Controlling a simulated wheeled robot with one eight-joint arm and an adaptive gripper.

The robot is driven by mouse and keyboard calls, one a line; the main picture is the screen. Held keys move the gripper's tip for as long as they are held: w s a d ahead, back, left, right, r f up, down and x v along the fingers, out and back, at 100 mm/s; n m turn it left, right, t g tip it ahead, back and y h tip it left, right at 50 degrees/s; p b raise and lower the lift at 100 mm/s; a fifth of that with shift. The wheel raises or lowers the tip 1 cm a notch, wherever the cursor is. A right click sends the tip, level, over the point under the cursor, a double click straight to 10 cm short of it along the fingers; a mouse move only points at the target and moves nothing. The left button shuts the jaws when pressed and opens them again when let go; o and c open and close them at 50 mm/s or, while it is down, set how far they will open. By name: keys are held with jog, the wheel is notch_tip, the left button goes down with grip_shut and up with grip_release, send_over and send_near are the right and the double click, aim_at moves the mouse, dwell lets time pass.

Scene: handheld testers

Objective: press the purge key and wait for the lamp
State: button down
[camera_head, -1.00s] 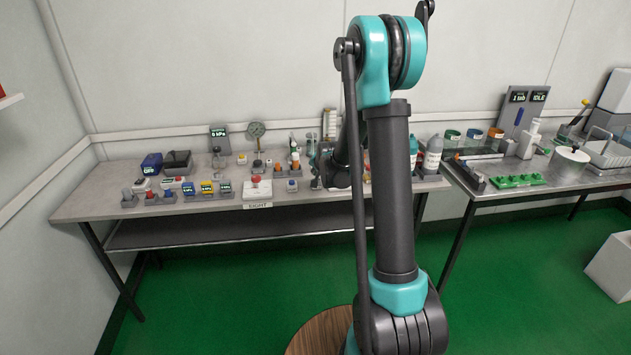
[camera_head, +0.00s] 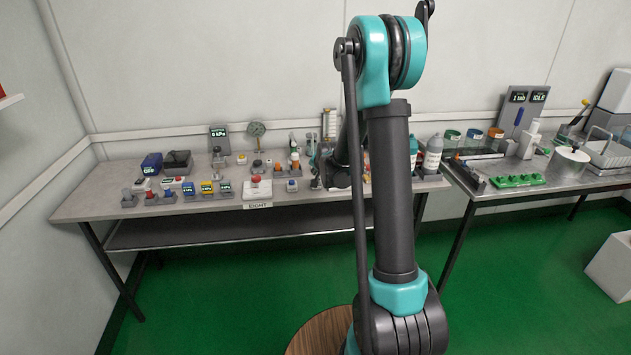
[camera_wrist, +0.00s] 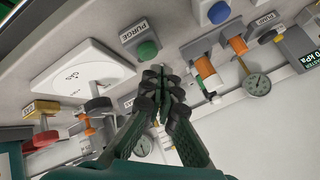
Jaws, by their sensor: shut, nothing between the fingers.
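The purge key is a green domed button (camera_wrist: 148,50) on a small grey box. The box has a white PURGE label (camera_wrist: 134,31) in the wrist view. My gripper (camera_wrist: 158,76) is shut and empty, its dark fingertips together just below the green button in the picture. I cannot tell whether the fingertips touch it. I cannot pick out which thing is the lamp.
In the head view, several small testers stand on the left bench (camera_head: 90,205); a second bench stands at right.

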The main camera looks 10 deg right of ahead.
jog(key=shift+f, duration=0.15)
jog(key=shift+f, duration=0.3)
jog(key=shift+f, duration=0.45)
dwell(0.7)
jog(key=shift+r, duration=0.9)
jog(key=shift+r, duration=0.15)
jog(key=shift+r, duration=2.35)
